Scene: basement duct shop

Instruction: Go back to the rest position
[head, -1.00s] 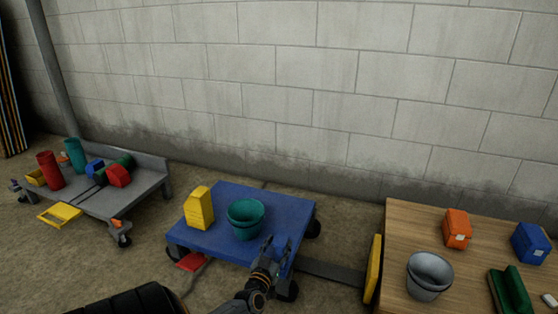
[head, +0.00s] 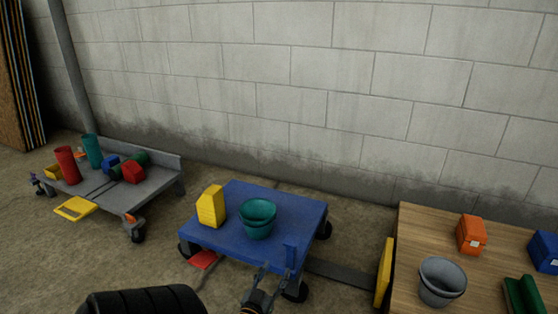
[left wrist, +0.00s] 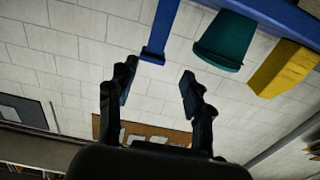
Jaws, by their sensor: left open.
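My left gripper (head: 271,270) is at the bottom of the head view, at the near right edge of the blue cart (head: 265,200). Its two fingers are apart, with nothing between them. In the left wrist view the open gripper (left wrist: 157,73) shows the same empty gap, and the cart appears upside down above it. Teal nested buckets (head: 257,220) stand on the cart, apart from the gripper; they also show in the left wrist view (left wrist: 222,45). My right gripper is not in view.
A yellow block (head: 211,207) stands left of the buckets. A wooden table (head: 408,235) at right holds a grey bucket (head: 442,282) and orange and blue boxes. A grey cart (head: 160,186) with several coloured items stands at left. Bare floor separates the carts.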

